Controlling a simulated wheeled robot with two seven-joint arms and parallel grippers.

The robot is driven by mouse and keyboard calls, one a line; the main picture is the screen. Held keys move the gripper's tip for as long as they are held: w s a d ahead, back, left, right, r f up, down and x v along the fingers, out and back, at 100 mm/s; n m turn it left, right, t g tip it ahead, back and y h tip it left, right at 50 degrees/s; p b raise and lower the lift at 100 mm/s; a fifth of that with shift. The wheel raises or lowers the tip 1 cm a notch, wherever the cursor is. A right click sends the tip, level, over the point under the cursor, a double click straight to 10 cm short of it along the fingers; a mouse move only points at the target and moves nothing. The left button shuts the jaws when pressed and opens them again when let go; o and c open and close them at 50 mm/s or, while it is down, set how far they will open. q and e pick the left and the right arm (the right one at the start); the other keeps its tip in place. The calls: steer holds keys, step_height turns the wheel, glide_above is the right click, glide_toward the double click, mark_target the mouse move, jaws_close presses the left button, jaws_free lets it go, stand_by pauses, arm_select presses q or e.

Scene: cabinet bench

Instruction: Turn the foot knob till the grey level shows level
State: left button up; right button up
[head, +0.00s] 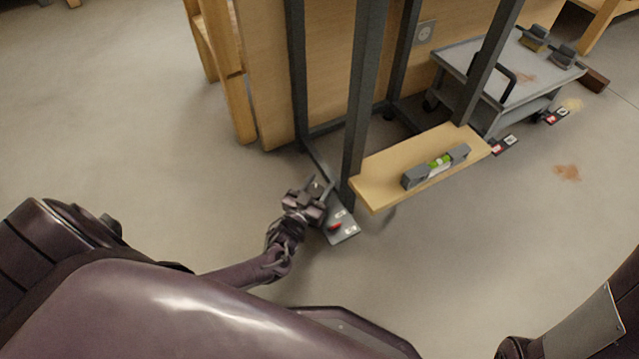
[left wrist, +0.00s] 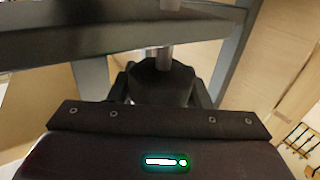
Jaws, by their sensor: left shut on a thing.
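The grey level (head: 436,167) lies on the wooden shelf board (head: 375,190) of the dark metal frame. Its green vial shows, but the bubble is too small to read. My left gripper (head: 311,190) is low beside the frame's near left foot. In the left wrist view its jaws are shut on the dark foot knob (left wrist: 160,82), with a grey threaded-looking rod (left wrist: 158,53) above it. In the head view the gripper hides the knob. My right gripper is not in view.
A grey plate (head: 345,236) with a red pointer and white labels lies on the floor beside the gripper. A grey cart (head: 480,52) with blocks on top stands behind the frame at right. The floor at left is clear.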

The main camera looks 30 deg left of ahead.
arm_select(q)
steer(key=shift+n+y, duration=0.5)
steer(key=shift+y, duration=0.4)
steer(key=o, duration=1)
steer(key=shift+s, duration=0.1)
